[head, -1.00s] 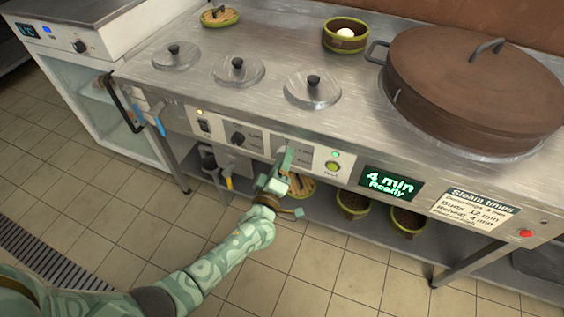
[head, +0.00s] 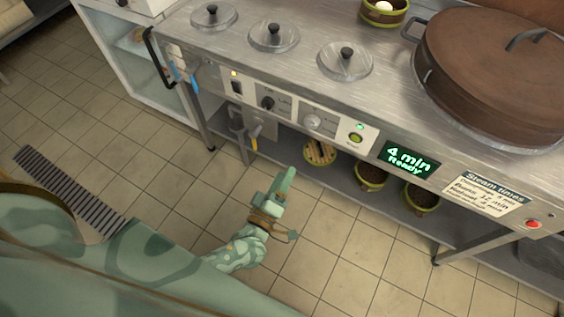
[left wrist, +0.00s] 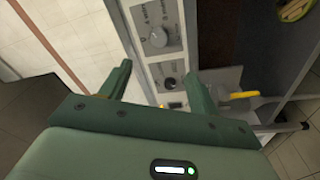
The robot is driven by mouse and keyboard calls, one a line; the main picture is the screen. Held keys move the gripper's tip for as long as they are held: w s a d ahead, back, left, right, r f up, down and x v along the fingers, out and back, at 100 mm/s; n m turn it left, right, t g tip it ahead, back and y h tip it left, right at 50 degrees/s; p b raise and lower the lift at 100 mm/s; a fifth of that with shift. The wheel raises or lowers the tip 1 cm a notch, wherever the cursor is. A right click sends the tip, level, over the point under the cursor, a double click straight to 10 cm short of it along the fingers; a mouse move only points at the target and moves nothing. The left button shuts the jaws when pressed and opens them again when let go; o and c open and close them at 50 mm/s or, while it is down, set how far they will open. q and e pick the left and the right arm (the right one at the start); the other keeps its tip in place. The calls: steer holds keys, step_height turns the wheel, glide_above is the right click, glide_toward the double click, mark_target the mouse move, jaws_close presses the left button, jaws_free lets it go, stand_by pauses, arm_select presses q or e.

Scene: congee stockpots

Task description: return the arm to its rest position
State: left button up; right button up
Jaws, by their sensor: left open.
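My left gripper (head: 283,186) is green and hangs in the air in front of the steel counter, below the control panel (head: 314,124). It touches nothing. In the left wrist view its two fingers (left wrist: 158,88) stand apart with nothing held between them, and the panel's knobs show beyond them. My left arm comes in from the bottom of the head view, partly hidden by my green body. My right gripper does not show.
The counter carries several lidded wells (head: 345,60) and a big brown lidded pot (head: 500,80). A display (head: 408,160) reads "4 min Ready". Baskets (head: 370,175) stand on the shelf below. Utensils (head: 254,138) hang at the front. The tiled floor (head: 345,245) is open.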

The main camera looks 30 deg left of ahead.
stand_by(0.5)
arm_select(q)
steer(key=s+f+m+g+h+p, duration=0.3)
steer(key=s+f+m+g, duration=0.8)
steer(key=f, duration=0.5)
steer(key=s+a+m+g+p, duration=0.2)
steer(key=s+p, duration=0.1)
steer(key=s, duration=0.8)
steer(key=s+a+m+g+y+p, duration=0.1)
steer(key=s+a+m+g+p, duration=0.1)
steer(key=s, duration=1)
steer(key=s+a+f+m+g+y+p, duration=0.1)
steer(key=s+a+m+g+p, duration=0.1)
steer(key=s, duration=1)
steer(key=shift+s+a+g+p, duration=0.2)
steer(key=shift+a+g+p, duration=0.7)
steer(key=shift+a+g, duration=0.25)
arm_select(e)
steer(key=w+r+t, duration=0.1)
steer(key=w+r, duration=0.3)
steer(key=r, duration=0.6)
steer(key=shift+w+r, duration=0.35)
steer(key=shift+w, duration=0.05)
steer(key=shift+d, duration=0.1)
